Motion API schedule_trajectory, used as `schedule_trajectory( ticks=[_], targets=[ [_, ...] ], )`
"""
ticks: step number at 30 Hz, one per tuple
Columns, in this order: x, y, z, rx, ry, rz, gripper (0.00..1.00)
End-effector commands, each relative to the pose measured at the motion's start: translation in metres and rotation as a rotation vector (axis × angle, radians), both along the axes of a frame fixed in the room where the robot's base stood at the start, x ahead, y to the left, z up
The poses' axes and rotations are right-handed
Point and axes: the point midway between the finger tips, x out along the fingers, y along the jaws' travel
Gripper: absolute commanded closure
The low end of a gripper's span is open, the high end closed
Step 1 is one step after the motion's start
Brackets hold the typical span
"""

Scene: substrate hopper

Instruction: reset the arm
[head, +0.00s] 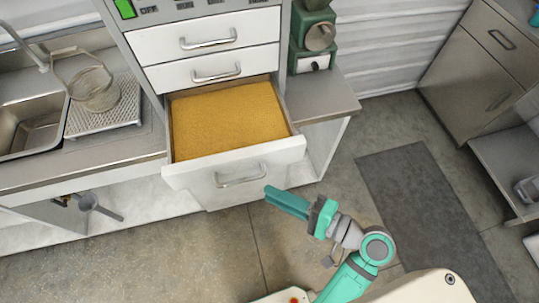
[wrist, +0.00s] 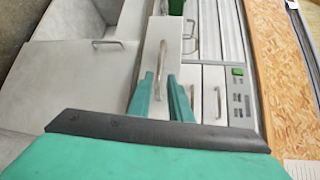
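My gripper (head: 268,192) is in the head view, in front of the cabinet and just below the open drawer's front, over the floor. Its teal fingers point to the upper left. The wrist view shows the two fingers (wrist: 164,82) apart with a gap between them and nothing held. The open drawer (head: 232,165) is full of golden, grainy substrate (head: 225,117). Whether the fingers touch the drawer front cannot be told. My arm bends back to the lower right of the head view.
Two shut drawers (head: 206,38) sit above the open one. A sink (head: 30,125) and a drying rack (head: 103,112) with a wire basket are at left. A green machine (head: 312,38) stands at right of the drawers. A dark mat (head: 425,205) lies on the floor at right.

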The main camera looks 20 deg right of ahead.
Motion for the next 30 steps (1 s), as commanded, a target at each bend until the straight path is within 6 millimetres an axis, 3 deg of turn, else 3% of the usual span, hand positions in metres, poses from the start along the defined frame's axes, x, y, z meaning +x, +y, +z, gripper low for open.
schedule_trajectory(
  ticks=[5,21,30],
  targets=[
    [0.010,0.009,-0.002,0.001,0.000,0.003,0.82],
    [0.071,0.063,-0.012,0.002,-0.001,0.005,0.82],
    [0.081,0.071,-0.014,0.001,-0.001,0.005,0.82]
  ],
)
